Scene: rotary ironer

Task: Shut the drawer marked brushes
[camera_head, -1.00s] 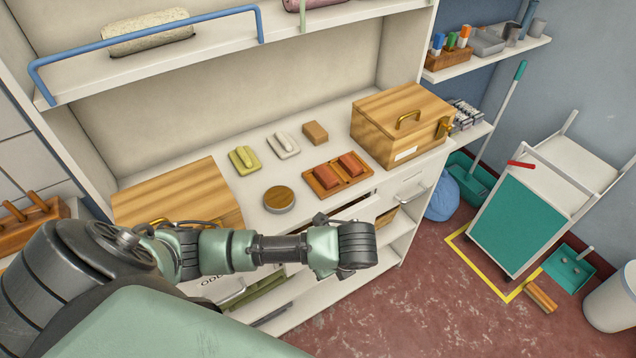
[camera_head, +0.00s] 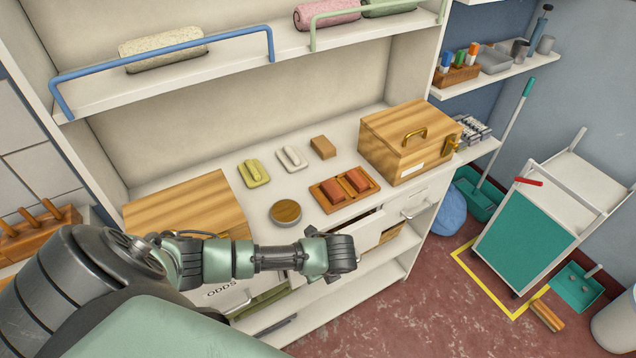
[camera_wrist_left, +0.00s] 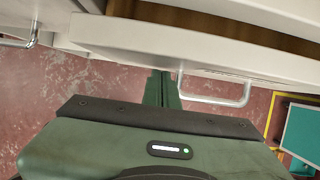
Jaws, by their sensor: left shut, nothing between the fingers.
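A white drawer (camera_head: 368,236) below the worktop stands partly open, with a dark gap behind its front. No label on it can be read, so I cannot confirm that it is the one marked brushes. The drawer at its left (camera_head: 222,294) reads ODDS. My left gripper (camera_head: 343,254) is in front of the open drawer and covers part of its front. In the left wrist view the shut, empty fingers (camera_wrist_left: 161,90) are close to a white drawer front (camera_wrist_left: 180,42), left of its bar handle (camera_wrist_left: 216,98). Contact cannot be told. My right gripper is out of view.
A cart (camera_head: 530,225) stands on the right. Red floor (camera_head: 420,310) is free before the cabinet.

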